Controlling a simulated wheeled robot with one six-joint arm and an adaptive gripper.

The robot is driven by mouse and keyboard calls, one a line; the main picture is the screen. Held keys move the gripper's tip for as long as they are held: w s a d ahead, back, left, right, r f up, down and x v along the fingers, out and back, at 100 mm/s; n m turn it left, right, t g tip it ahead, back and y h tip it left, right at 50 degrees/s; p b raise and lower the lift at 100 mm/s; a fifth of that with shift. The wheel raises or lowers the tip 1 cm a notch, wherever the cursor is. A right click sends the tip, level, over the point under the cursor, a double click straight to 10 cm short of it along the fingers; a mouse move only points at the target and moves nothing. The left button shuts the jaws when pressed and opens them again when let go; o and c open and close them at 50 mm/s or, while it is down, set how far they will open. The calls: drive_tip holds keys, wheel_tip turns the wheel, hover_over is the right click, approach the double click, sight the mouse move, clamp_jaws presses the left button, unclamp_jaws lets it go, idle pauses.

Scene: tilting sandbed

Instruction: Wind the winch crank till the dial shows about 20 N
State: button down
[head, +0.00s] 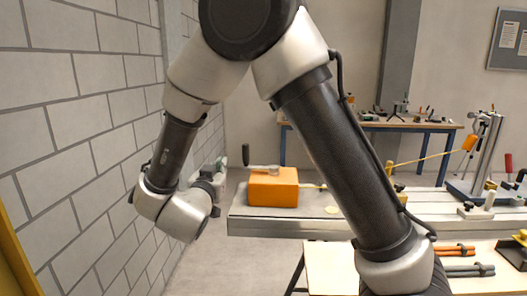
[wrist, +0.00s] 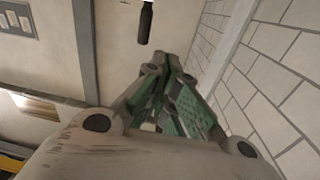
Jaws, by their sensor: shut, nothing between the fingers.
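The winch is an orange block (head: 273,190) at the left end of a long grey bed (head: 300,218) in the head view. A crank arm (head: 264,169) lies across its top, with an upright black handle (head: 245,155) at its left end. The handle also shows in the wrist view (wrist: 146,22), beyond and left of the fingertips. My gripper (head: 221,164) is shut and empty, left of the handle and apart from it. Its green-padded fingers (wrist: 175,62) meet in the wrist view. I cannot make out a dial face or a reading.
A yellow line (head: 425,158) runs up to an orange piece (head: 470,143) by an upright metal stand (head: 488,150) at the right. A brick wall (head: 75,130) is close on the left. A workbench (head: 375,125) stands at the back. My arm hides the middle of the bed.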

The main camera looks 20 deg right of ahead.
drive_tip(key=s+d+h, duration=0.1)
drive_tip(key=d, duration=0.1)
drive_tip(key=g, duration=0.1)
approach(244, 151)
drive_tip(key=x, duration=0.7)
drive_tip(key=shift+w+d, duration=0.15)
drive_tip(key=shift+w, duration=0.55)
